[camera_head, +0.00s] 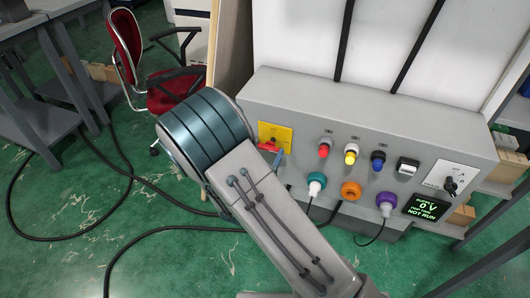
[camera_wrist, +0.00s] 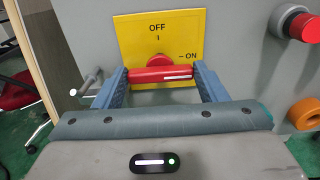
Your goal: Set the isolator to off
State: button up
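The isolator is a yellow plate (camera_wrist: 180,28) with OFF at its top and ON at its right, and a red handle (camera_wrist: 160,74) on a red hub. The handle lies roughly level, its white stripe toward ON. My gripper (camera_wrist: 160,72) is open, with a blue finger at each end of the handle; I cannot tell whether either touches it.
The grey control box (camera_head: 440,140) also carries red (camera_head: 324,150), yellow (camera_head: 350,156) and blue (camera_head: 377,160) buttons, several coloured connectors and a selector knob (camera_head: 450,185). A display (camera_head: 427,208) reads 0 V and NOT RUN. Cables and a red chair (camera_head: 176,88) are at the left.

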jog(key=shift+r+n+p, duration=0.15)
jog(key=shift+n+p, duration=0.35)
jog(key=shift+p, duration=0.1)
jog(key=shift+n, duration=0.3)
jog(key=o, duration=1)
jog(key=shift+a, duration=0.1)
jog(key=v, duration=1.4)
jog(key=shift+w, duration=0.1)
